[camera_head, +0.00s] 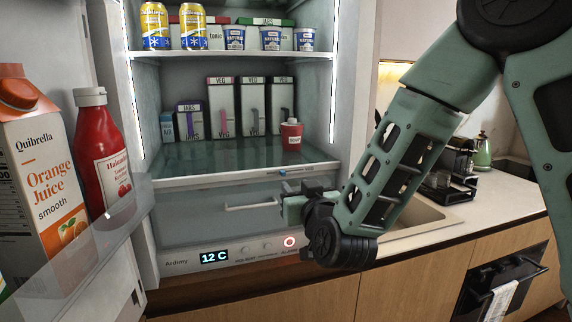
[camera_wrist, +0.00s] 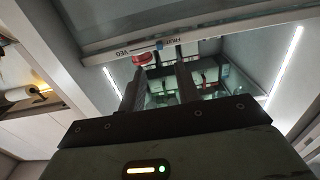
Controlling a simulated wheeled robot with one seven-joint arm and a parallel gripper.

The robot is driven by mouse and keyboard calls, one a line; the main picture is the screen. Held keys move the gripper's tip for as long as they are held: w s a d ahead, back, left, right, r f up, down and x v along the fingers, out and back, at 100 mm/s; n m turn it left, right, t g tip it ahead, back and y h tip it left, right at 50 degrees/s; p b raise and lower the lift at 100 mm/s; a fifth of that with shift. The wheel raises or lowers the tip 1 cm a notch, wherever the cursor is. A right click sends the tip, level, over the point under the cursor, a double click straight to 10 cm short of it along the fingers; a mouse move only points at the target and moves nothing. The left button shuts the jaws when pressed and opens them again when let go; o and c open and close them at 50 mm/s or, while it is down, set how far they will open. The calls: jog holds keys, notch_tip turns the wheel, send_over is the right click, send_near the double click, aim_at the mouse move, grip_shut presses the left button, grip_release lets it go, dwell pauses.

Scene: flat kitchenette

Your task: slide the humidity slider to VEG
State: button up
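The humidity slider (camera_head: 283,172) is a small blue knob on the white front strip of the glass shelf above the fridge drawer. In the head view, the VEG label (camera_head: 308,169) lies to its right. The wrist view shows the strip turned over, with the blue knob (camera_wrist: 159,45) between VEG (camera_wrist: 122,51) and FRUIT (camera_wrist: 172,41), nearer FRUIT. My gripper (camera_head: 292,189) is just in front of and below the strip, near the knob. In the wrist view my gripper (camera_wrist: 159,65) has its two fingers apart with nothing held, and the knob appears between and beyond the tips. Contact is not visible.
The clear drawer (camera_head: 215,215) with its white handle (camera_head: 250,206) is below the strip. The open fridge door at left holds a juice carton (camera_head: 42,180) and ketchup (camera_head: 104,155). A sink and counter (camera_head: 500,190) are at right.

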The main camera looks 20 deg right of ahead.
aim_at(284, 173)
jog(key=w+p, duration=0.2)
jog(key=w, duration=0.6)
jog(key=shift+w, duration=0.35)
grip_shut()
